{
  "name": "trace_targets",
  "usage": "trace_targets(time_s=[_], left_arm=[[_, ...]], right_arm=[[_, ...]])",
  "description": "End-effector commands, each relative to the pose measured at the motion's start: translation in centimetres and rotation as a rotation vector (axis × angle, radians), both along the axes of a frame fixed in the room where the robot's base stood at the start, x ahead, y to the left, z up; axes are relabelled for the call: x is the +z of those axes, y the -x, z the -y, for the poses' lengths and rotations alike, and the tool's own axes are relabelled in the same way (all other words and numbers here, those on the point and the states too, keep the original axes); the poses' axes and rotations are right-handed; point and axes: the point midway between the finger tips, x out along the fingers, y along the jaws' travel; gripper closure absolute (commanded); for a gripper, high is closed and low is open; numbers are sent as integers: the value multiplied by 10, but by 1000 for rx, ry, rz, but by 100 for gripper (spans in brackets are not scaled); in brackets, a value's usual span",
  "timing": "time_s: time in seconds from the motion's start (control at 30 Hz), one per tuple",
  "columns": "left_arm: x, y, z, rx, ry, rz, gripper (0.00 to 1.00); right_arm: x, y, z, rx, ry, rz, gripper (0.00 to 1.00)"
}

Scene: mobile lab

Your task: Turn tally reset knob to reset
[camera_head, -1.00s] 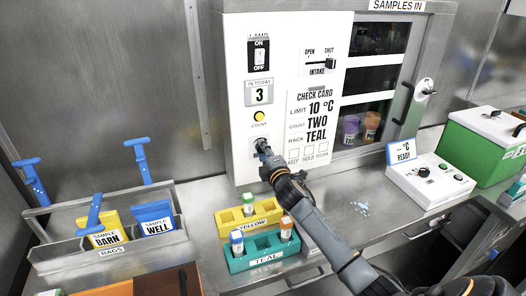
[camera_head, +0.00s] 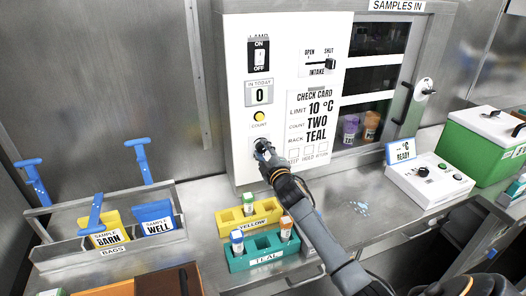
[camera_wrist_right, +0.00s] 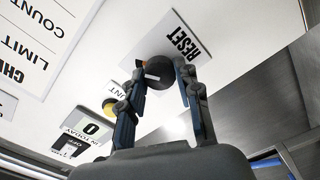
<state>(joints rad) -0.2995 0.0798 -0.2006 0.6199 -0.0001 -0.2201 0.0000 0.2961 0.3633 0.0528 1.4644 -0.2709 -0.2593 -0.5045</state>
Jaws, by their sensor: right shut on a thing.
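The tally reset knob (camera_wrist_right: 158,72) is a dark round knob on a white plate marked RESET (camera_wrist_right: 176,42), low on the white panel. My right gripper (camera_wrist_right: 160,75) is shut on the knob, one finger on each side of it. In the head view my right gripper (camera_head: 262,150) covers most of the knob. The IN TODAY counter (camera_head: 259,94) above reads 0, and the wrist view shows the same 0 on the counter (camera_wrist_right: 91,129). A yellow COUNT button (camera_head: 258,116) sits between counter and knob. My left gripper is not in view.
Below my right arm stand a yellow rack (camera_head: 232,228) and a teal rack (camera_head: 240,262) with vials. A bags tray (camera_head: 70,262) is at left. A control box (camera_head: 412,186) and a green case (camera_head: 468,145) are at right. The check card (camera_head: 313,118) is beside the knob.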

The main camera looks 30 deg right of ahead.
Motion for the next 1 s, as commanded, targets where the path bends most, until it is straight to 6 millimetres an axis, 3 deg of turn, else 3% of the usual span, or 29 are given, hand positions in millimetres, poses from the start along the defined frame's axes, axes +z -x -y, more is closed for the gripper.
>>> trace_targets(time_s=[0.27,0.3,0.4,0.77,1.0], left_arm=[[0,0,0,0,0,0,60],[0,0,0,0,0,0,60],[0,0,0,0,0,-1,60],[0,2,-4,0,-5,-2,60],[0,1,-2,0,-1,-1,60]], right_arm=[[0,0,0,0,-3,1,98],[0,0,0,0,-3,1,63],[0,0,0,0,-3,1,44],[0,3,-1,0,0,-1,44],[-2,39,-10,2,-1,-2,44]])
